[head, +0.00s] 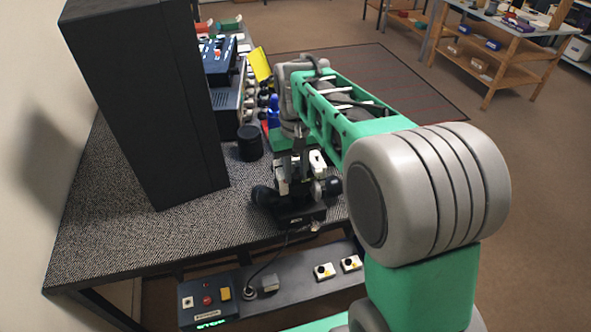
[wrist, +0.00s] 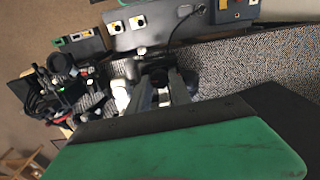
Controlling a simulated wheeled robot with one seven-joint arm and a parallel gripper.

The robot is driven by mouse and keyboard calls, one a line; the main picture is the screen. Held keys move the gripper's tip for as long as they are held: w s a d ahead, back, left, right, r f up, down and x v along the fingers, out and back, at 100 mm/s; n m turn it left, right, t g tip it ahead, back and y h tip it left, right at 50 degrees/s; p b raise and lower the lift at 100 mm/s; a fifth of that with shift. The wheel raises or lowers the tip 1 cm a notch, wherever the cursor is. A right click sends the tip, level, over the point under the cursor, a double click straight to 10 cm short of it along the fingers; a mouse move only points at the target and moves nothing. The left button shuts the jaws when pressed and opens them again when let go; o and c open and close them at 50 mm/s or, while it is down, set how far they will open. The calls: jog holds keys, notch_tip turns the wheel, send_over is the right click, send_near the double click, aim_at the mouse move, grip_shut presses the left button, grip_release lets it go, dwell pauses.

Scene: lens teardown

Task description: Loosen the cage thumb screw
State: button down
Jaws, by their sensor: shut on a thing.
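A black lens assembly (head: 300,212) sits near the front edge of the speckled bench, with dark round ends at left and right and pale fittings at its middle. My gripper (head: 298,183) reaches down onto the middle of this assembly. In the wrist view my gripper (wrist: 168,92) has its two grey fingers closed around a small dark part at the assembly, which appears to be the cage thumb screw (wrist: 159,78). The fingers hide most of the screw, and its threads cannot be seen. A white fitting (wrist: 121,94) sits right beside the fingers.
A tall black cabinet (head: 140,90) stands on the bench (head: 110,240) at left. A black cylinder (head: 250,142) stands behind the assembly. Tools and boxes crowd the far end. A lower front shelf holds a control box (head: 207,300) with buttons and a cable.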

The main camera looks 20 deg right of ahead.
aim_at(295, 175)
jog(key=shift+n, duration=1.2)
jog(key=c, duration=1.5)
grip_release()
jog(key=shift+o, duration=0.2)
notch_tip(295, 175, up, 8)
jog(key=shift+f, duration=0.1)
